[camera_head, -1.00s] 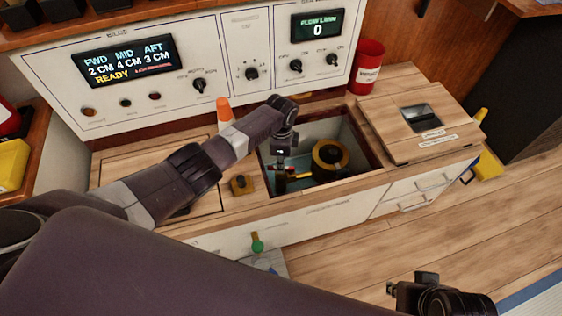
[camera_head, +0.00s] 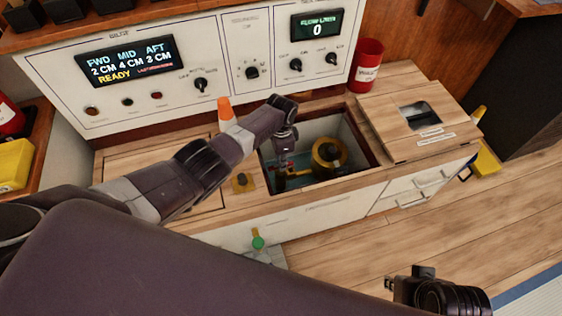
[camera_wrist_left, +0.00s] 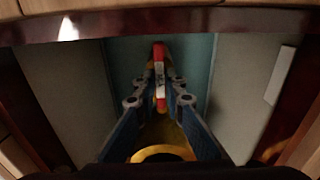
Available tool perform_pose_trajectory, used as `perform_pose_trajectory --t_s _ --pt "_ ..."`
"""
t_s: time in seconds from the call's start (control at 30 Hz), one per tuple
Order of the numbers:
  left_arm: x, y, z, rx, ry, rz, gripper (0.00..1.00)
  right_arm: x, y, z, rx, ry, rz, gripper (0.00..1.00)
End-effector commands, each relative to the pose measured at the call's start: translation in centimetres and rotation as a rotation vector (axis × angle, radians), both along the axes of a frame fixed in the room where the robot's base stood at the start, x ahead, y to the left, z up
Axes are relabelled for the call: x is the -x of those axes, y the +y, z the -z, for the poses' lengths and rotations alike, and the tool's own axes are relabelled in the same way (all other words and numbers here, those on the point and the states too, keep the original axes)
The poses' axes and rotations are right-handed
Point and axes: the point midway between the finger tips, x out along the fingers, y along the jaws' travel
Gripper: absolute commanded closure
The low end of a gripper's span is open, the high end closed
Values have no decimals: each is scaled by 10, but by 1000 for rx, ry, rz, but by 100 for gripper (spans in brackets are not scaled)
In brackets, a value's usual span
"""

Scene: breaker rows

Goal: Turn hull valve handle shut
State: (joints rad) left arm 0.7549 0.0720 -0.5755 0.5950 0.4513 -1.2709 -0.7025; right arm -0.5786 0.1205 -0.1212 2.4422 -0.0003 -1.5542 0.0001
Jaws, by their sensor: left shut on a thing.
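The hull valve handle is a narrow red bar with a pale patch (camera_wrist_left: 160,75) in the left wrist view, lying between my fingers. In the head view it is a small bit of red (camera_head: 275,169) inside the open hatch, mostly hidden by my gripper. My left gripper (camera_head: 280,166) reaches down into the hatch and is shut on the handle; its fingertips also show in the left wrist view (camera_wrist_left: 161,72). My right gripper (camera_head: 410,283) is at the lower right of the head view, away from the hatch; its jaws are unclear.
The hatch rim (camera_head: 318,190) surrounds the handle closely. A round black and yellow part (camera_head: 328,152) sits inside, right of my left gripper. A lid (camera_head: 385,118) lies to the right.

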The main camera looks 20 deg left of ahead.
Motion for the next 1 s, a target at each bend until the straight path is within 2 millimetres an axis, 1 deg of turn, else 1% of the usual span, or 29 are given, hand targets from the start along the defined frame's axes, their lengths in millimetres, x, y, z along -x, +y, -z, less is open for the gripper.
perform_pose_trajectory --t_s 0.13,0.17,0.3,0.33,0.6,0.73,0.87,1.0 --pt "0 1 0 0 1 -3 100 -2 0 -2 -1 -6 0 84" --pt "0 1 0 0 1 -3 89 -2 0 -2 -1 -7 0 84" --pt "0 1 0 0 1 -2 74 -3 1 -3 -1 -9 0 84" --pt "0 0 0 0 1 -2 72 -3 1 -3 -1 -9 0 84" --pt "0 0 -1 0 0 0 72 -4 2 -4 -5 -11 2 84" --pt "0 0 -5 1 0 0 72 -3 1 -4 -4 -9 1 84" --pt "-1 0 -17 1 -2 -1 72 -3 1 -3 -3 -9 1 84" --pt "-1 0 -35 1 -4 1 72 -2 1 -3 -3 -8 0 84"
